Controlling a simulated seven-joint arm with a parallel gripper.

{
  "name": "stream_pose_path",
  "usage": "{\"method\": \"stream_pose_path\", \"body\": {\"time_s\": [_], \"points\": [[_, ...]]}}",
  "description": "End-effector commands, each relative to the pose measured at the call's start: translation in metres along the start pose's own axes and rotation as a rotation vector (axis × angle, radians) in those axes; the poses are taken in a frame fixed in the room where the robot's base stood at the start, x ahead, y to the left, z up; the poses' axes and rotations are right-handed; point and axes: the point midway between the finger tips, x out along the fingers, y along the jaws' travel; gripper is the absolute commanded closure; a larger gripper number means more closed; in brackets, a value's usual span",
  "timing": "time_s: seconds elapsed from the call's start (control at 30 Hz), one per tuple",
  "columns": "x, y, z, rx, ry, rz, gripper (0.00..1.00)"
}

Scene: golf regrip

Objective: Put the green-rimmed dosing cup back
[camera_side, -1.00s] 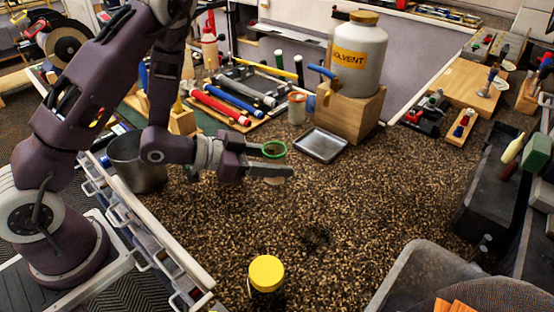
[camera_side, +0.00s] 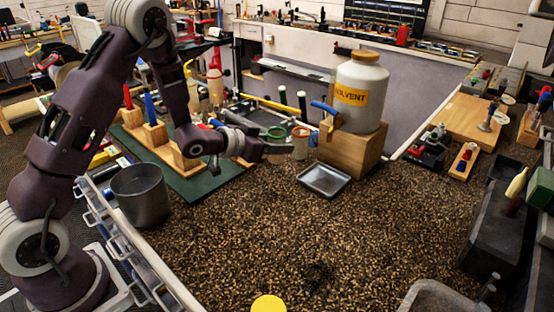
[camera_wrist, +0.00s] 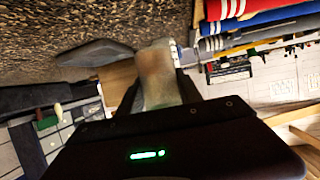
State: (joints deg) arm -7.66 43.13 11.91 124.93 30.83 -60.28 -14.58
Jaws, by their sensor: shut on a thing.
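The green-rimmed dosing cup (camera_side: 277,133) is between the fingers of my gripper (camera_side: 280,147), near the back of the bench. In the side view only its rim and upper part show above the finger. In the wrist view the cup (camera_wrist: 157,72) is a blurred, cloudy, brownish body between the two dark fingers (camera_wrist: 160,92). My gripper is shut on it. Just right of it in the side view is a red-rimmed cup (camera_side: 301,134). I cannot tell whether the held cup touches anything beneath it.
The solvent jug (camera_side: 359,90) stands on a wooden block (camera_side: 350,158) right of the cups. A metal tray (camera_side: 325,181) lies in front of the block. A grey pot (camera_side: 141,195) stands at left. The speckled bench top (camera_side: 290,235) is largely clear.

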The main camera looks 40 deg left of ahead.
Motion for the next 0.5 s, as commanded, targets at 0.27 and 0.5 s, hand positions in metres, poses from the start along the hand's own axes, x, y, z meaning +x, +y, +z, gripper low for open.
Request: {"method": "stream_pose_path", "body": {"time_s": [0.27,0.5], "points": [[0.014,0.000,0.035,0.002,-0.001,0.000,1.00],[0.014,0.000,0.036,0.002,-0.001,0.001,1.00]]}}
